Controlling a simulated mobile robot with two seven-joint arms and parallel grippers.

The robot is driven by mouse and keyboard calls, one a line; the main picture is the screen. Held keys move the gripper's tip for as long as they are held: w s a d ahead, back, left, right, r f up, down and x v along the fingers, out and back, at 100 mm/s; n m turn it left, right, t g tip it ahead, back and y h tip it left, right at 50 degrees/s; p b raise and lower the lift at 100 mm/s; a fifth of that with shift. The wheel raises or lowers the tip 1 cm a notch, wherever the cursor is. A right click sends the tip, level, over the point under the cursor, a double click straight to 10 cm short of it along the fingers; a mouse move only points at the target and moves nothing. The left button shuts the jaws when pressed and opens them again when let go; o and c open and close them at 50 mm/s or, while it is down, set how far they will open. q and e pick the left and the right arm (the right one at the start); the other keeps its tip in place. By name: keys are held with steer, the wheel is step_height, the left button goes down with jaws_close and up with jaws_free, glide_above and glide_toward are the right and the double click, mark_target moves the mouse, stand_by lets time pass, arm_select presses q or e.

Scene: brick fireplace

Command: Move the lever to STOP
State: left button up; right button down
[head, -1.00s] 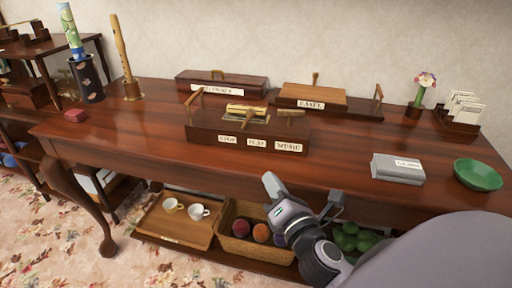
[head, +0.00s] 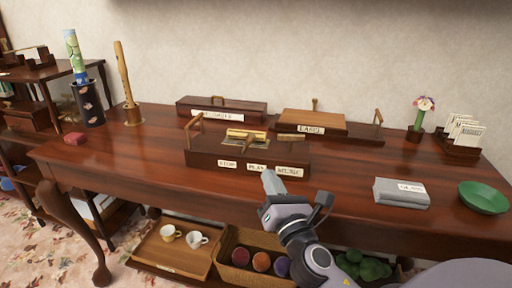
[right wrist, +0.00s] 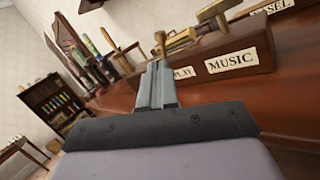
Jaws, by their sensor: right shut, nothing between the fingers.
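The wooden music box (head: 205,159) stands at the middle of the table, with STOP (head: 227,164), PLAY (head: 257,168) and MUSIC (head: 289,172) labels on its front and brass parts on top. In the right wrist view, the lever's round wooden knob (right wrist: 160,38) stands up just beyond my fingertips, near the PLAY label (right wrist: 183,73); a small gap seems to remain, but contact is hard to judge. My right gripper (head: 268,176) is shut and empty, in front of the box below the PLAY and MUSIC labels. My left gripper is out of view.
A grey block (head: 401,193) and green bowl (head: 483,197) lie to the right. A basket (head: 235,272) and tray (head: 150,252) are on the lower shelf. The table's front left is clear.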

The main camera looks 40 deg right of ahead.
mark_target(250, 140)
steer(key=x, duration=1)
steer(key=shift+w+d+p, duration=0.1)
steer(key=shift+w+p, duration=0.05)
steer(key=shift+p, duration=0.2)
steer(key=shift+r, duration=0.1)
steer(key=shift+r+p, duration=0.2)
steer(key=shift+p, duration=0.45)
steer(key=shift+w+n+y+p, duration=0.1)
steer(key=shift+n+y+p, duration=0.3)
steer(key=shift+p, duration=0.6)
steer(key=w+a+n+g+p, duration=0.1)
steer(key=p, duration=0.4)
steer(key=w+a+r+n+g+p, duration=0.1)
steer(key=n+p, duration=0.1)
steer(key=p, duration=0.4)
steer(key=shift+w+a+r+y, duration=0.2)
steer(key=shift+a+r+y, duration=0.05)
steer(key=shift+a+y, duration=0.05)
